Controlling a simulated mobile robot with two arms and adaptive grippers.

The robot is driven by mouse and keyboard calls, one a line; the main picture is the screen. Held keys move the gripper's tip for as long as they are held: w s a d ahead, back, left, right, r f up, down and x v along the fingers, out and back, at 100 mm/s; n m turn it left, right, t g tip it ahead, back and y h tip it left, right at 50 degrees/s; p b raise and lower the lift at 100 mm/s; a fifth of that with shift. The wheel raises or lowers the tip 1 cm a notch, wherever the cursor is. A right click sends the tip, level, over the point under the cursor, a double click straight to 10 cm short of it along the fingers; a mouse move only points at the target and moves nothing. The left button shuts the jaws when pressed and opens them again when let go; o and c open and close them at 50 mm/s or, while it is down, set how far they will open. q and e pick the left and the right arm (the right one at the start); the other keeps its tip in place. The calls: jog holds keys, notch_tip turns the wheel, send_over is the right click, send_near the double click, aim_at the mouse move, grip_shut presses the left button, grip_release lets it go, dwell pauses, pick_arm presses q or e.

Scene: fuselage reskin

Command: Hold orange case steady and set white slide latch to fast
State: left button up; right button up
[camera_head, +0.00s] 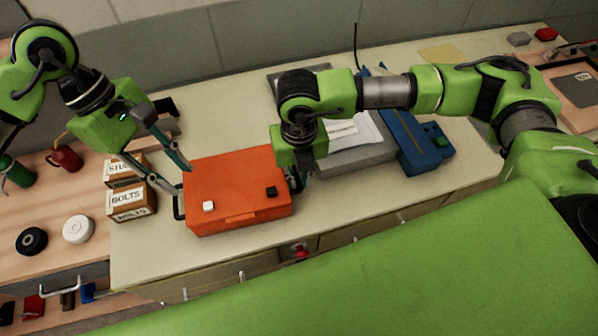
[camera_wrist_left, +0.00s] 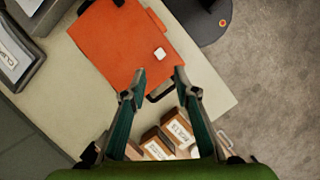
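The orange case (camera_head: 236,180) lies flat on the light workbench, lid closed. A white slide latch (camera_head: 208,206) sits near its left front, and a black slide latch (camera_head: 271,191) near its right front. The white latch also shows in the left wrist view (camera_wrist_left: 160,53). My left gripper (camera_head: 184,179) is open at the case's left side; in the wrist view its fingers (camera_wrist_left: 159,76) are spread near the dark side handle (camera_wrist_left: 161,91), with nothing clasped. My right gripper (camera_head: 293,180) is at the case's right edge; its fingers are mostly hidden by its wrist.
Labelled boxes (camera_head: 131,203) for bolts and studs stand close left of the case. Black and white rolls (camera_head: 78,229) lie further left. A grey tray (camera_head: 352,158) and a blue tool (camera_head: 412,140) lie to the right. The bench strip before the case is clear.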

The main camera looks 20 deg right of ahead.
pick_arm(q)
grip_shut()
jog(key=s+d+m+t, duration=0.1)
jog(key=d+m, duration=0.1)
jog(key=m, duration=1.2)
jog(key=s+d+m+t, duration=0.1)
jog(key=d+m, duration=0.2)
jog(key=m, duration=1.2)
jog(key=shift+s+d+r+h, duration=0.3)
jog(key=shift+s+d+r, duration=0.05)
jog(key=shift+r, duration=0.05)
